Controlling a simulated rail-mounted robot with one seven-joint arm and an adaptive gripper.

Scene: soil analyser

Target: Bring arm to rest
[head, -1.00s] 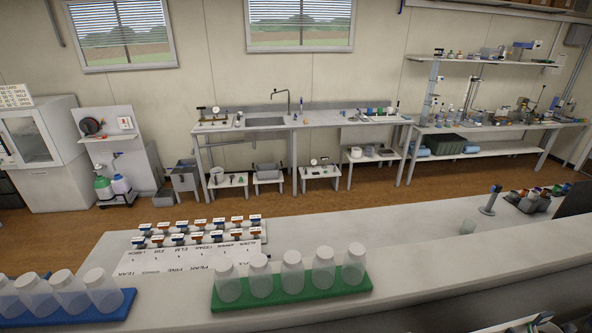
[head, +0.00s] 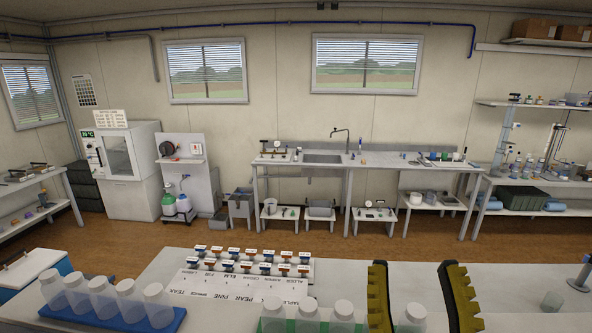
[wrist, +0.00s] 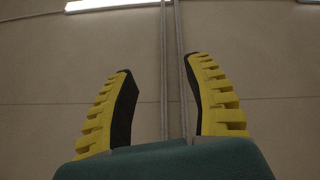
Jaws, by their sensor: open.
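My gripper (head: 418,290) shows at the bottom right of the head view, its two yellow and black fingers pointing up and spread apart. It also shows in the wrist view (wrist: 160,105), open with nothing between the fingers. Behind the fingers in the wrist view are a plain wall or ceiling panel, grey conduits (wrist: 174,70) and a lit lamp (wrist: 110,4). The rest of my arm is out of the head view.
A sink bench (head: 380,162) stands at the far wall, with brown floor (head: 400,232) between.

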